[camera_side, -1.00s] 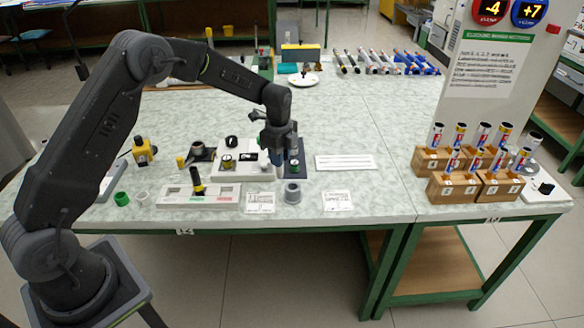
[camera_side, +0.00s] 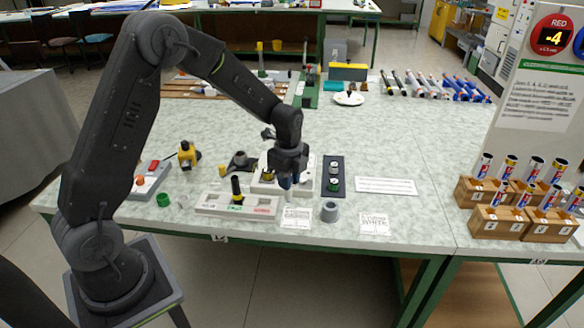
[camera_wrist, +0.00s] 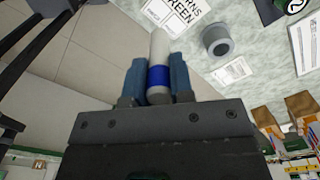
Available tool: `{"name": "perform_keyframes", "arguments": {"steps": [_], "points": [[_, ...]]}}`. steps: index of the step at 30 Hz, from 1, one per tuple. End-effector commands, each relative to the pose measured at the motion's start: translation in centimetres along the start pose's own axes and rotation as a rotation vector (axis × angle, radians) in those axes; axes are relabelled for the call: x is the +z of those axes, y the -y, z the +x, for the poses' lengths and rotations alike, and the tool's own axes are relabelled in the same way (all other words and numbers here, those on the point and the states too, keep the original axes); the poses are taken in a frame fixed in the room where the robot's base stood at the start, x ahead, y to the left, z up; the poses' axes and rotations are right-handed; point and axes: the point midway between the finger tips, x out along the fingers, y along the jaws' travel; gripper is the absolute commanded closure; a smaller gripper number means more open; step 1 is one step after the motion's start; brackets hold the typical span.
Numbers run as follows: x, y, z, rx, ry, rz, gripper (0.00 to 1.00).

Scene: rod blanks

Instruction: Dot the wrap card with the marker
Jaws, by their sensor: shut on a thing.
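My gripper (camera_side: 288,180) is shut on a white cylinder with a blue band, which looks like the marker (camera_wrist: 159,50). It is held between the blue fingers and points away from the wrist. In the side view the gripper is in front of the white block (camera_side: 262,186), above and behind the left printed card (camera_side: 296,218). A second printed card (camera_side: 374,224) lies to the right. I cannot tell which is the wrap card, or whether the marker touches anything.
A grey ring (camera_side: 329,211) stands between the cards. A dark panel (camera_side: 334,176) and a long white strip (camera_side: 387,186) lie behind. A white tray (camera_side: 237,205) holding a dark upright piece is left. Wooden crates (camera_side: 497,222) hold rods at the right.

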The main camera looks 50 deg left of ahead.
Motion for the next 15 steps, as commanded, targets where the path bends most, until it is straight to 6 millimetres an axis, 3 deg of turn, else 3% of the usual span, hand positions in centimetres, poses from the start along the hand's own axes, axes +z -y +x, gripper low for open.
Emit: {"name": "perform_keyframes", "arguments": {"steps": [15], "points": [[0.0, 0.0, 5.2, 0.002, 0.0, 0.0, 1.0]]}}
